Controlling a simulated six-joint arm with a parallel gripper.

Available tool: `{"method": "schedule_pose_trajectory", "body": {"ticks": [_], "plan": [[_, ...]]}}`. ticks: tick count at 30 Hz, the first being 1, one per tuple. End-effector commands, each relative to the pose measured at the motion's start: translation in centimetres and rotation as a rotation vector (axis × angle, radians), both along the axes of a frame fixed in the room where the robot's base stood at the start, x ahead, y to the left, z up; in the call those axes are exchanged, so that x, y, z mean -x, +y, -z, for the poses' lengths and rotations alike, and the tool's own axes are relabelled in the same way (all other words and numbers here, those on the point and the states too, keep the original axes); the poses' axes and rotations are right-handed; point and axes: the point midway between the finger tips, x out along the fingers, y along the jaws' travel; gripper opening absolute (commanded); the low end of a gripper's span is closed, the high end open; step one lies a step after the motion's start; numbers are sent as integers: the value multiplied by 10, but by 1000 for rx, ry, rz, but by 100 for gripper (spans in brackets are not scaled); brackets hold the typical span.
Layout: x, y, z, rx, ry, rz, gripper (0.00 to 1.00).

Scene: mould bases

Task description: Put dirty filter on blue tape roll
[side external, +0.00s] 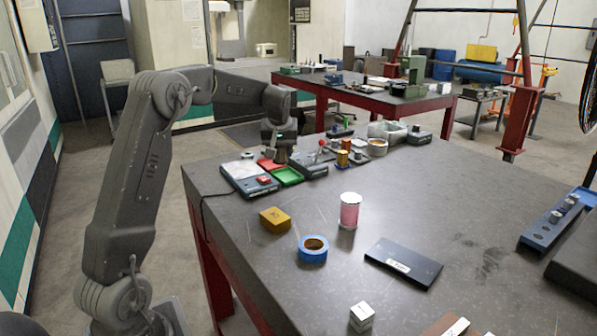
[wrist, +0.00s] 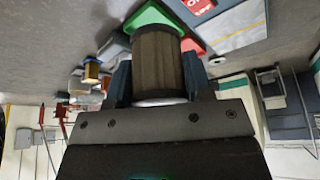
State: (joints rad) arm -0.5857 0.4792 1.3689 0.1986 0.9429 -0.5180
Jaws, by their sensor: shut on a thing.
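The dirty filter (wrist: 157,65), a dark brownish pleated cylinder with a pale end, is between the two fingers of my gripper (wrist: 158,84) in the wrist view. My gripper is shut on it. In the side view my gripper (side external: 280,136) is at the far left part of the table, above or beside the small green tray; the filter is small and dark there. The blue tape roll (side external: 313,254) lies flat on the table nearer the camera, with its brown core hole facing up and nothing on it.
A pink cylinder with a white top (side external: 349,212) stands right of the tape roll, and a yellow block (side external: 275,220) lies left of it. A black plate (side external: 403,263) lies to the right. Green (side external: 288,177) and red trays and a scale-like device (side external: 246,180) are near my gripper.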

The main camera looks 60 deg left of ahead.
Motion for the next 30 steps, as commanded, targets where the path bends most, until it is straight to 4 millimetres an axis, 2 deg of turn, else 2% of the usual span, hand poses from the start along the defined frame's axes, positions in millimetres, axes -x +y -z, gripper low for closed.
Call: {"method": "schedule_pose_trajectory", "body": {"ticks": [2,5,11,15,21,25,30], "plan": [[6,-7,-7,0,-1,3,23],[18,-27,-16,-1,-2,9,23],[58,-90,-32,-1,-2,22,23],[90,-129,-35,1,-3,29,23],[125,-161,-33,0,-2,34,23],[132,-171,-29,1,-1,36,23],[120,-195,-13,1,4,42,23]]}}
